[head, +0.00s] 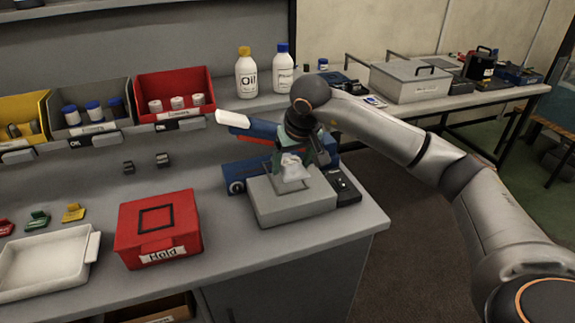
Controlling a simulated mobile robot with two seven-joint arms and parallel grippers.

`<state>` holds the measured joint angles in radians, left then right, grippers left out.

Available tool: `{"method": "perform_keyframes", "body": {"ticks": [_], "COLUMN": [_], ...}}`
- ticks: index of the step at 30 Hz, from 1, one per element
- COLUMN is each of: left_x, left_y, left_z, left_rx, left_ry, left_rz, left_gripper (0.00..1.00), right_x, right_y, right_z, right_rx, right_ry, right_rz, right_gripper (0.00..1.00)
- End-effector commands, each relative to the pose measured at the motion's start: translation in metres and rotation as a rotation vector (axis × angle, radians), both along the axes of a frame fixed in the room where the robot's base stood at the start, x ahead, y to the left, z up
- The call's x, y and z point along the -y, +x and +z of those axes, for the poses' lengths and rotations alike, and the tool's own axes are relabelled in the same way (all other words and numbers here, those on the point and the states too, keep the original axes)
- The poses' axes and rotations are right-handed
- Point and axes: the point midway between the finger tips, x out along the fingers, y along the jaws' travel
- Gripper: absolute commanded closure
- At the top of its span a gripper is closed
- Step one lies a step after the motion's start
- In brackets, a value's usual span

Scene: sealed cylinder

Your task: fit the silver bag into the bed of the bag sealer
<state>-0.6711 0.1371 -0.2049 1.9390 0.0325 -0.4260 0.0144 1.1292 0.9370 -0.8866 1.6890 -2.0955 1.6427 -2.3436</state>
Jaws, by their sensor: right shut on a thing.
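The silver bag (293,170) is a small crumpled, shiny piece in the head view. My right gripper (291,152) reaches in from the right and is shut on the bag, pointing down. The bag hangs over or rests on a grey block (278,208); I cannot tell if it touches. The bag sealer (240,176) is blue and stands just behind the block. Its blue arm with a white handle (233,118) is raised to the upper left. My gripper and wrist hide the sealer's middle, so its bed is mostly hidden. My left gripper is out of view.
A red box labelled Hold (160,222) and a white tray (50,262) stand on the bench to the left. Bins (172,88) and two bottles (246,78) stand behind. A black device (343,186) sits right of the block, near the bench edge.

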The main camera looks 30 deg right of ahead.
Motion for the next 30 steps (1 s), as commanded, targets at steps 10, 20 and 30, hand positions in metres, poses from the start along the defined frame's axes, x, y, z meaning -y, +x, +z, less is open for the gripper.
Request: {"method": "perform_keyframes", "body": {"ticks": [10, 20, 30], "left_x": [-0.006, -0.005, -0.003], "left_y": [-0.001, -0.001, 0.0], "left_z": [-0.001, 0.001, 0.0], "left_rx": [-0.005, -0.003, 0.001], "left_ry": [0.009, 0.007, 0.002], "left_rz": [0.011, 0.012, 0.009], "left_gripper": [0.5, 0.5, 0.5], "right_x": [0.006, 0.006, 0.006], "right_y": [0.027, 0.026, 0.026], "right_z": [-0.003, -0.036, -0.04], "right_rx": [0.0, 0.001, 0.002], "right_ry": [-0.001, 0.0, 0.0], "right_rz": [0.0, 0.001, 0.0], "right_gripper": [0.79, 0.79, 0.79]}}
